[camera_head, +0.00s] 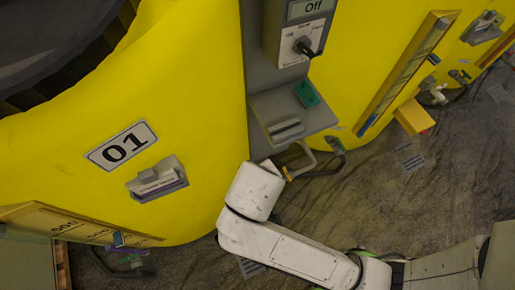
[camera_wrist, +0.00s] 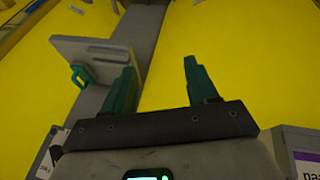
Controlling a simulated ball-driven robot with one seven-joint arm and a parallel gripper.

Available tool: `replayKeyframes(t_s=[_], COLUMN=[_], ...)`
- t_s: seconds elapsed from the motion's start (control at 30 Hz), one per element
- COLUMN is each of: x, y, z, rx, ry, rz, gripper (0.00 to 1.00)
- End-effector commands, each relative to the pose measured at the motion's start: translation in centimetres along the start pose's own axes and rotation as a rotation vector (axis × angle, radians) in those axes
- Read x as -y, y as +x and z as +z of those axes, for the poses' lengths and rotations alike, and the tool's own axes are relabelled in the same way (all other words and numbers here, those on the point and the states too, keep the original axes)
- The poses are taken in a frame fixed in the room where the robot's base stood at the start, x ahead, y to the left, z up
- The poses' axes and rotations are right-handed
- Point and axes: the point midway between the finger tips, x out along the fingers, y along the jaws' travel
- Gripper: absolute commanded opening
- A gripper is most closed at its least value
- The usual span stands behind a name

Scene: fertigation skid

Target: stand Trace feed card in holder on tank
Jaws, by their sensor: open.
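The tank (camera_head: 60,140) is yellow and carries an 01 label. A grey holder (camera_head: 172,163) on its front, below the label, has pale and purple-edged card-like pieces in it; their lettering is too small to read. I cannot tell which piece, if any, is the Trace feed card. My gripper (camera_wrist: 159,68) is open in the wrist view, with two green fingers apart and nothing between them. Yellow wall and a grey upright lie beyond the fingers. In the head view my white wrist is below the grey shelf, and the fingers cannot be made out.
A grey shelf (camera_head: 268,105) with a slotted block and a green piece (camera_head: 307,93) juts out beneath a switch box (camera_head: 300,45). The shelf (camera_wrist: 90,47) is left of my fingers in the wrist view. A wooden-edged board (camera_head: 85,226) is lower left.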

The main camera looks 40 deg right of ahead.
Motion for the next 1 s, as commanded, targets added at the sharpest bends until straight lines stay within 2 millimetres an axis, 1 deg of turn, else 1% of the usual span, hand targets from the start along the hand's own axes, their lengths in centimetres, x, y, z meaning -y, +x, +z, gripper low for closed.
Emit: replayKeyframes(t_s=[0.03, 0.1, 0.2, 0.3, 0.43, 1.0], x=[-2.9, -5.6, -8.2, -9.5, -10.0, -9.9], y=[1.7, 3.0, 3.9, 4.2, 4.2, 4.2], z=[2.1, 4.5, 7.1, 8.6, 9.3, 9.2], rx=[0.081, 0.153, 0.204, 0.220, 0.225, 0.224], ry=[-0.007, -0.034, -0.061, -0.079, -0.091, -0.093], rz=[-0.038, -0.105, -0.186, -0.238, -0.264, -0.264], gripper=[0.58, 0.58, 0.58, 0.58, 0.58, 0.58])
